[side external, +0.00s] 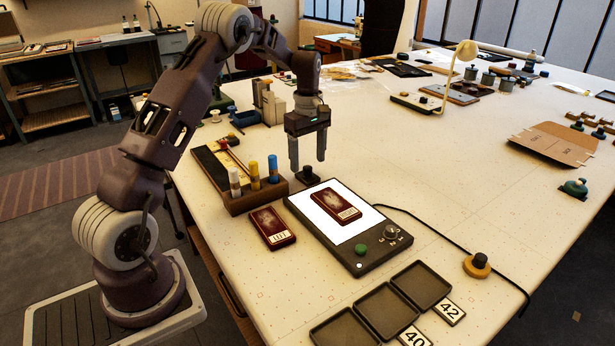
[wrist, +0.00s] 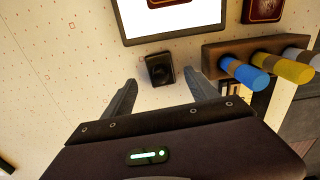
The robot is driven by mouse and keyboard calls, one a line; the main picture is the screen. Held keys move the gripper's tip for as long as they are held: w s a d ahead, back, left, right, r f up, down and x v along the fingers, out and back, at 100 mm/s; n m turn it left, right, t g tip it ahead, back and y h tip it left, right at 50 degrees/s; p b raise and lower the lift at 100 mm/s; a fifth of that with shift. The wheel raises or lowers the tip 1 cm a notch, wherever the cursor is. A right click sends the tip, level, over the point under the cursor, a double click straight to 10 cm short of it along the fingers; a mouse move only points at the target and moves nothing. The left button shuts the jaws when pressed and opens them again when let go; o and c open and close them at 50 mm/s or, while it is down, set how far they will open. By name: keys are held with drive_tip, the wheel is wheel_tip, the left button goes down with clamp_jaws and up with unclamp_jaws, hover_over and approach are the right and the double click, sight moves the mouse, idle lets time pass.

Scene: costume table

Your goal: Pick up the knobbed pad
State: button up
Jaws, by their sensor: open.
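A small black knobbed pad (side external: 307,174) lies on the table just behind the far edge of the light panel (side external: 377,249). In the wrist view the same black pad (wrist: 159,68) shows between and just beyond the fingertips, near the panel's dark edge. My gripper (side external: 307,163) points down above the pad, with its fingers apart. In the wrist view my gripper (wrist: 160,82) is open and nothing is between its fingers. The fingertips look close over the pad; whether they reach down beside it I cannot tell.
A wooden rack with blue, yellow and white-topped tubes (side external: 236,195) stands close to the left of my gripper. A dark red case (side external: 272,228) lies in front of it, and another (side external: 336,207) lies on the panel. A yellow disc with a black knob (side external: 477,265) sits at right.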

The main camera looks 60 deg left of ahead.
sight(308, 167)
wheel_tip(308, 167, down, 4)
drive_tip(key=shift+s+r, duration=0.1)
drive_tip(key=shift+r, duration=0.15)
drive_tip(key=c, duration=1.5)
drive_tip(key=shift+o, duration=0.2)
wheel_tip(308, 167, up, 10)
drive_tip(key=shift+r, duration=0.1)
